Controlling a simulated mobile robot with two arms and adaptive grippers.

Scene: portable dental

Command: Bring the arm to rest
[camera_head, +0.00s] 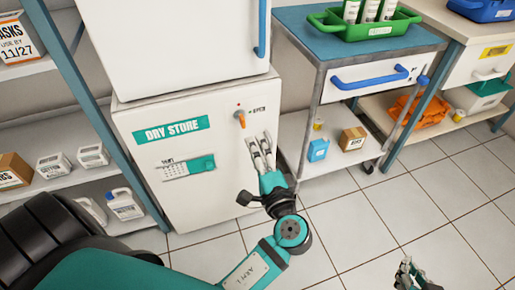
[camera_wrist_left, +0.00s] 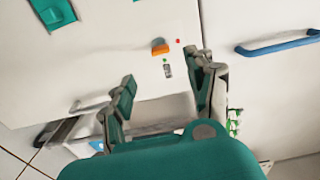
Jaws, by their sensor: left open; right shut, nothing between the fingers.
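My left gripper (camera_head: 261,150) is open and empty in front of the white dry store cabinet (camera_head: 215,200). Its fingers point up toward the orange switch (camera_head: 241,118), just below and to the right of it in the head view. In the left wrist view the open fingers (camera_wrist_left: 162,72) stand on either side of a gap, with the orange switch (camera_wrist_left: 160,47) beyond it. My left arm (camera_head: 262,262) reaches in from the bottom left. My right gripper (camera_head: 408,272) shows at the bottom right edge, shut and empty over the floor; most of its arm is out of view.
A blue-topped cart (camera_head: 340,45) with a green tray (camera_head: 330,20) stands to the right of the cabinet. Shelves with boxes and bottles (camera_head: 124,204) stand at the left. A door with a blue handle (camera_head: 262,28) is above the cabinet. The tiled floor (camera_head: 350,225) in front is clear.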

